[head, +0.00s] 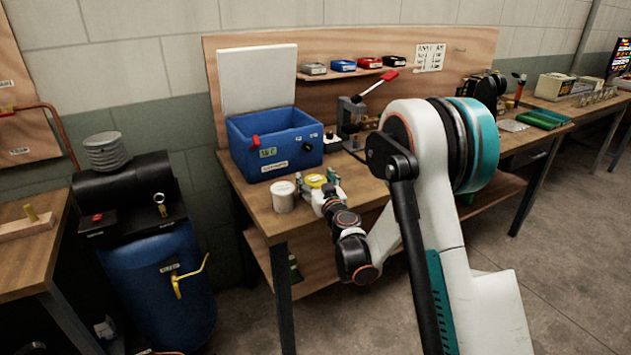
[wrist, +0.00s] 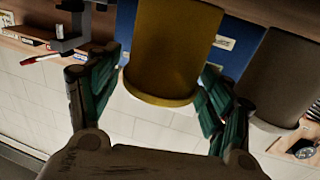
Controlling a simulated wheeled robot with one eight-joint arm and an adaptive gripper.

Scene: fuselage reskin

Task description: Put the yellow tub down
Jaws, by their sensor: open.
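The yellow tub (head: 316,181) is at the front left of the wooden workbench (head: 256,201), just in front of the blue bin. In the wrist view the yellow tub (wrist: 170,48) is large and looks upside down. My gripper (head: 327,192) is at the tub, partly hidden behind my own arm links. In the wrist view my gripper (wrist: 158,72) has its green-padded fingers apart, one on each side of the tub. A narrow gap shows by the fingers. I cannot see the tub's underside clearly against the bench.
A pale tub (head: 283,197) stands close to the left of the yellow tub; it also shows in the wrist view (wrist: 280,75). The blue bin (head: 274,146) is right behind. A red-handled tool (head: 376,86) and vise-like stand (head: 350,116) are farther back. The bench's front edge is near.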

